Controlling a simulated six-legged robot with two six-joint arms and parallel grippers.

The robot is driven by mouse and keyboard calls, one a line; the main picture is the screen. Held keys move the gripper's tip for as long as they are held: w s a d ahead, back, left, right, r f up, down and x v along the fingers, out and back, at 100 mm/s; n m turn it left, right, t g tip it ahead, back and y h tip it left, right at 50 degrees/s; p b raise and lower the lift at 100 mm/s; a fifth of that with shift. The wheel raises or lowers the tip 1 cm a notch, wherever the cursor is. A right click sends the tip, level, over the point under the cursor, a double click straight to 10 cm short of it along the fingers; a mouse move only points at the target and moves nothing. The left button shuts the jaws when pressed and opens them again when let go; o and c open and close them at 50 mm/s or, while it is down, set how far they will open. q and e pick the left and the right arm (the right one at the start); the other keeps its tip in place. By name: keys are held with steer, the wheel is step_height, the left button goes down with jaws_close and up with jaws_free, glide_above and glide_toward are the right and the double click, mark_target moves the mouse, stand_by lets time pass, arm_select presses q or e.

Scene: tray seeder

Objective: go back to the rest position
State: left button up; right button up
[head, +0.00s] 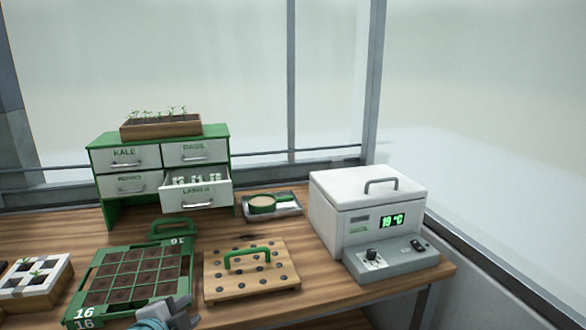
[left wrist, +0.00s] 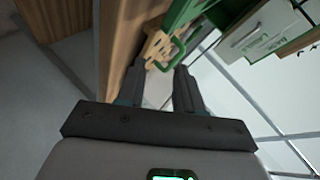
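My left gripper (head: 172,314) shows at the bottom edge of the head view, in front of the green seed tray (head: 186,284). In the left wrist view my left gripper (left wrist: 157,76) has its two dark fingers apart with nothing held between them. Past the fingertips are the wooden board (left wrist: 154,44) and its green handle (left wrist: 172,54). My right gripper is in neither view.
The wooden board with holes (head: 222,290) lies right of the tray. A white box with a display (head: 335,215) stands at the right. Behind is a drawer cabinet (head: 220,150), its lower right drawer (head: 205,200) open. A seedling block (head: 58,280) sits left.

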arm_select(q)
steer(key=s+d+f+n+g+p, duration=0.1)
steer(key=s+f+n+g, duration=0.1)
steer(key=f, duration=0.4)
steer(key=s+d+f+n+g+p, duration=0.1)
steer(key=s+d+f+n+g, duration=0.1)
steer(key=f, duration=0.4)
steer(key=s+d+f+n+g+h+p, duration=0.1)
steer(key=s+d+f+n+g+p, duration=0.1)
steer(key=s+f+n, duration=0.4)
steer(key=s+d+f+n+g+p, duration=0.2)
steer(key=s+d+f+n+g, duration=0.2)
steer(key=s+f, duration=0.7)
steer(key=s+n+g, duration=0.2)
steer(key=s, duration=0.4)
steer(key=shift+s+f+n+h, duration=0.15)
steer(key=shift+s+n+h, duration=0.05)
steer(key=shift+n+h, duration=0.2)
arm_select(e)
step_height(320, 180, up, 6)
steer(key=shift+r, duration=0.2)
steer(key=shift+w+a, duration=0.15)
